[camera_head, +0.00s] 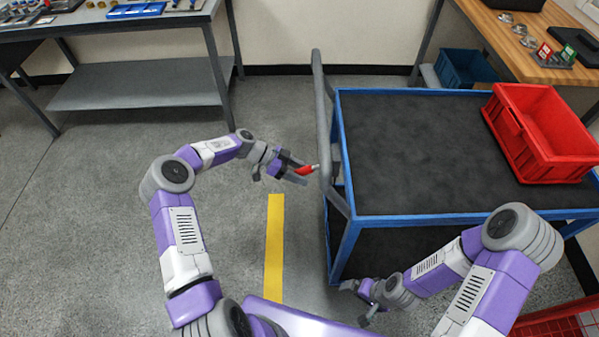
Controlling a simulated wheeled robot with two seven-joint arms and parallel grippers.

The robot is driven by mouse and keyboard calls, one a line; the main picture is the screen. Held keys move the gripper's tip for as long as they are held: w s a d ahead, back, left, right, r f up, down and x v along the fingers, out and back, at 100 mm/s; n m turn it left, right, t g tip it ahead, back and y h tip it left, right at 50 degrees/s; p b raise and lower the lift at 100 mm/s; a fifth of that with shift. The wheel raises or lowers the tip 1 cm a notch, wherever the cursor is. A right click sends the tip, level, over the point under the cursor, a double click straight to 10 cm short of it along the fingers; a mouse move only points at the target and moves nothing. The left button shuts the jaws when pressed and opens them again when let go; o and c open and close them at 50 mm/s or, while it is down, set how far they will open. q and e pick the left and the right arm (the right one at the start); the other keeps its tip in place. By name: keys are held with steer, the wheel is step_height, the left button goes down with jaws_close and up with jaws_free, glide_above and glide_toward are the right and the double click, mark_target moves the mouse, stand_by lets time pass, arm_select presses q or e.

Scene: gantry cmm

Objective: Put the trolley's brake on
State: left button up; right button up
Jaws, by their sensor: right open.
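The trolley (347,235) has a blue frame and a dark top, with a grey push handle (318,100) along its left end. A red brake lever (308,170) sticks out to the left beside the handle. My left gripper (297,172) is at this lever, with its fingers on either side of the lever's free end. Whether they press on it cannot be told. My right gripper (354,304) is open and empty, low beside the trolley's near left corner. The trolley's wheels are hidden.
A red crate (507,133) stands on the trolley's right side. A grey workbench (140,85) is at the back left, a wooden-topped bench (490,35) at the back right, with a blue bin (462,68) below. Floor with a yellow stripe (275,240) is clear left of the trolley.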

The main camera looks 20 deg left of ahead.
arm_select(q)
steer(key=shift+a, duration=0.1)
steer(key=p+v, duration=0.1)
steer(key=v, duration=0.6)
steer(key=shift+a+r+p, duration=0.2)
steer(key=shift+p, duration=0.2)
stand_by(0.5)
